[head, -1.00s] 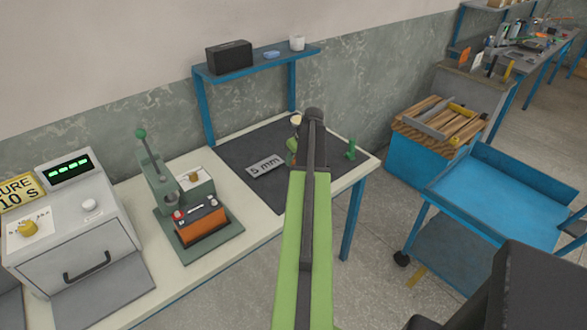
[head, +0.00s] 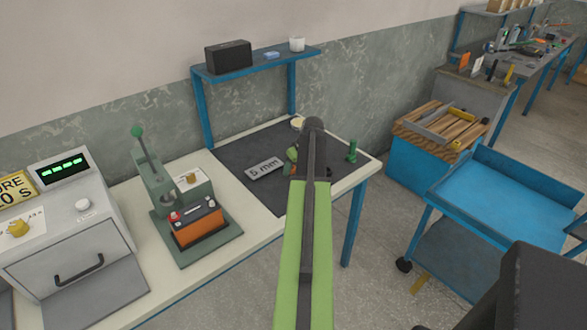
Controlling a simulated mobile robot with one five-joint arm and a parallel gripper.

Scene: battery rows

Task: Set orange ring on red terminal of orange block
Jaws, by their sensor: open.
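The orange block (head: 199,234) is a battery-like box with a dark top, sitting on the grey-green base of a lever press on the bench at left. Its red terminal (head: 173,216) shows at the top left corner. No orange ring can be made out. My green arm reaches up the middle of the view, over the dark mat (head: 236,155). Its jaws are hidden behind the arm. A small green part shows just left of the arm's end; I cannot tell what it belongs to.
The press (head: 155,185) has an upright lever. A grey machine (head: 68,235) stands at left. A "5 mm" plate (head: 264,168) and a green post (head: 352,152) are on the mat. A blue shelf (head: 262,62) is behind. A blue cart (head: 500,205) is at right; floor shows between.

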